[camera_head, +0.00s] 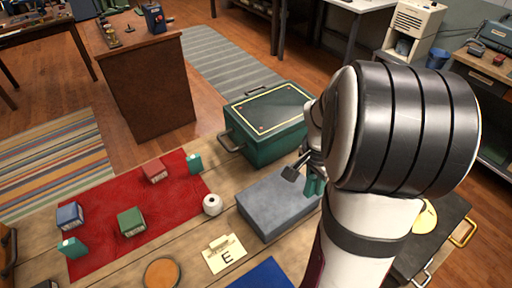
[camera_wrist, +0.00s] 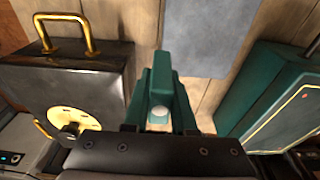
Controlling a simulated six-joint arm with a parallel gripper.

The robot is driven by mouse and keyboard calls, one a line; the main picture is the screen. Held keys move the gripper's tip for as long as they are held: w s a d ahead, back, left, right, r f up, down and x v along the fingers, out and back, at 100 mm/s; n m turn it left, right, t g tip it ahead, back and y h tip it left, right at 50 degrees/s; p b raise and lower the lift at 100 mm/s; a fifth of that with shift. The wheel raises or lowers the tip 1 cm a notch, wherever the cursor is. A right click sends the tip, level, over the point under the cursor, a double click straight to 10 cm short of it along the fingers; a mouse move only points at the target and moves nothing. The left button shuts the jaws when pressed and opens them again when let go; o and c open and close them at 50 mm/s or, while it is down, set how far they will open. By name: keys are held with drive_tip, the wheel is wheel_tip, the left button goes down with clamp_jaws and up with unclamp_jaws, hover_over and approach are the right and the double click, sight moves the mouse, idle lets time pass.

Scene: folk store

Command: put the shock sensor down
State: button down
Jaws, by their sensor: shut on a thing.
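The shock sensor, as I take it, is the teal piece with a white round spot (camera_wrist: 158,85) between my gripper's fingers in the wrist view. It also shows in the head view as a small teal shape (camera_head: 314,186), partly hidden by my arm. My gripper (camera_head: 303,176) is shut on it, near the right side of a grey block (camera_head: 272,207). In the wrist view, the grey block (camera_wrist: 207,35) lies beyond the piece. Whether the piece touches anything below cannot be told.
A red mat (camera_head: 110,215) holds small red, blue, green and teal boxes. A green case (camera_head: 262,120) stands behind the block, and a black case with a gold handle (camera_wrist: 80,85) opposite it. A white roll (camera_head: 212,205) and an "E" card (camera_head: 226,255) lie on the wooden table.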

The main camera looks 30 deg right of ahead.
hover_over(292, 196)
wheel_tip(292, 196, down, 3)
drive_tip(key=shift+s+a+f, duration=0.1)
drive_tip(key=shift+a+f, duration=0.05)
drive_tip(key=shift+f, duration=1.95)
drive_tip(key=shift+f, duration=0.2)
drive_tip(key=c, duration=0.7)
unclamp_jaws()
drive_tip(key=shift+r, duration=0.1)
